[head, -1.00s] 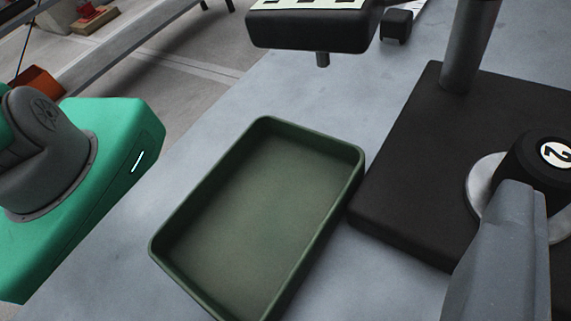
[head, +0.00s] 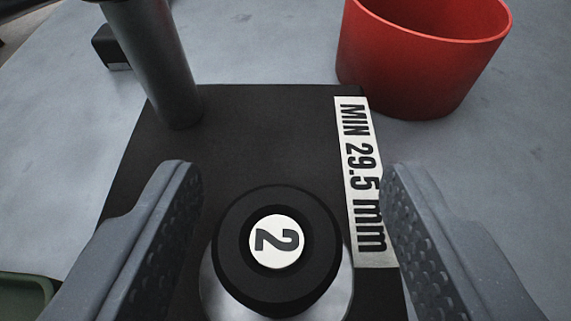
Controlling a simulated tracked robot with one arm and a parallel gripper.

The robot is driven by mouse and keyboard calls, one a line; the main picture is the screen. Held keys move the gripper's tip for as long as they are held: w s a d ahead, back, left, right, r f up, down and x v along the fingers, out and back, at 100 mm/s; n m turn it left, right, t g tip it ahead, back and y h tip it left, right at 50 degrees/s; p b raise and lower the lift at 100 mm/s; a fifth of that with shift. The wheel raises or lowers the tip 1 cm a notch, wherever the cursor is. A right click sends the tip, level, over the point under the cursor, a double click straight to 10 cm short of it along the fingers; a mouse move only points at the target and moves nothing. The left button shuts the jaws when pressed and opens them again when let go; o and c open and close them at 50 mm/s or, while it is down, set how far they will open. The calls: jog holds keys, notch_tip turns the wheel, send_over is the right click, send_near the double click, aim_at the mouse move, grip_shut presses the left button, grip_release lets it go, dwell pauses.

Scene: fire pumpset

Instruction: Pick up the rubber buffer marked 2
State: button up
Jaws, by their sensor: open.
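The rubber buffer marked 2 (head: 232,231) is a black round block with a white label on top. It sits on a round metal disc (head: 219,303) on a black base plate (head: 255,130). My gripper (head: 290,175) is open, with one finger on each side of the buffer in the picture and visible gaps to both. The fingers do not appear to touch it. The lower part of the buffer is partly hidden by its own top.
A dark post (head: 158,65) rises from the plate's back left. A white strip reading "MIN 29.5 mm" (head: 360,175) lies along its right side. A red round container (head: 415,65) stands behind right. A green tray (head: 28,296) shows at lower left. The grey table is clear at right.

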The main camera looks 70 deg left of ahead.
jog(key=shift+a, duration=0.15)
jog(key=c, duration=1.1)
